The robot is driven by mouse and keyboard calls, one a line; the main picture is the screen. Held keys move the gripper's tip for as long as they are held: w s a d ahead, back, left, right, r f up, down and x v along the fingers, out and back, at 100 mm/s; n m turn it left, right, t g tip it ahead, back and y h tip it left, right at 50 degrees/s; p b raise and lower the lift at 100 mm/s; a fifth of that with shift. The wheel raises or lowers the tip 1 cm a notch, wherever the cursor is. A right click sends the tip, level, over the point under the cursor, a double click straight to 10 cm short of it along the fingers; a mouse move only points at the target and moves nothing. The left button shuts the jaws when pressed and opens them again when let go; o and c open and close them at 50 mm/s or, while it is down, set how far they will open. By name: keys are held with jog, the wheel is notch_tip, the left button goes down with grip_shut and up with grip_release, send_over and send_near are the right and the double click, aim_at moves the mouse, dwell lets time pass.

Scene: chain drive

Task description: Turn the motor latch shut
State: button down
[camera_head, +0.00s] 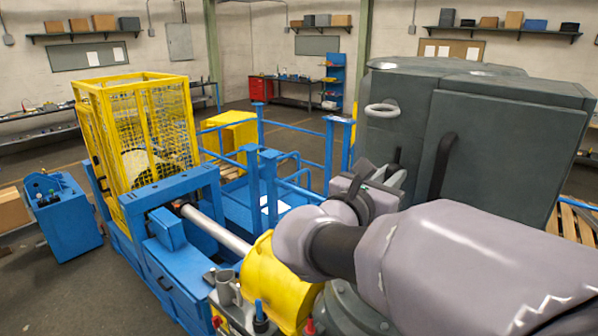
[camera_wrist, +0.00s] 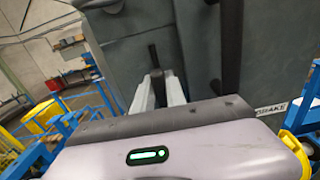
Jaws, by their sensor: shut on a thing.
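The motor latch looks to be the slim black lever (camera_head: 397,157) on the front of the big grey housing (camera_head: 385,130). In the wrist view its upper part (camera_wrist: 153,55) stands nearly upright above my fingers. My gripper (camera_head: 390,178) is up against the housing front. In the wrist view its two pale fingers (camera_wrist: 158,92) are closed around a dark part of the lever. The lever's lower end and pivot are hidden by my fingers and wrist.
Blue railings (camera_head: 270,185) and a yellow mesh cage (camera_head: 140,130) stand to the left.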

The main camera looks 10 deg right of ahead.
jog(key=shift+f+b, duration=0.15)
jog(key=shift+b, duration=0.15)
jog(key=m+b, duration=0.1)
jog(key=b, duration=0.1)
jog(key=m+b, duration=0.1)
jog(key=b, duration=0.1)
jog(key=shift+f+m+b, duration=0.25)
jog(key=shift+m+b, duration=0.15)
jog(key=m+b, duration=0.2)
jog(key=b, duration=0.2)
jog(key=m+b, duration=0.3)
jog(key=b, duration=0.1)
jog(key=shift+s+d+f+m, duration=0.1)
jog(key=shift+s+d+m, duration=0.05)
jog(key=shift+m, duration=0.15)
jog(key=m+b, duration=0.5)
jog(key=b, duration=0.2)
jog(key=m+b, duration=0.3)
jog(key=m, duration=0.1)
jog(key=shift+b, duration=0.35)
jog(key=shift+r+m, duration=0.2)
jog(key=shift+m, duration=0.1)
jog(key=c, duration=1.4)
grip_release()
jog(key=shift+o, duration=0.2)
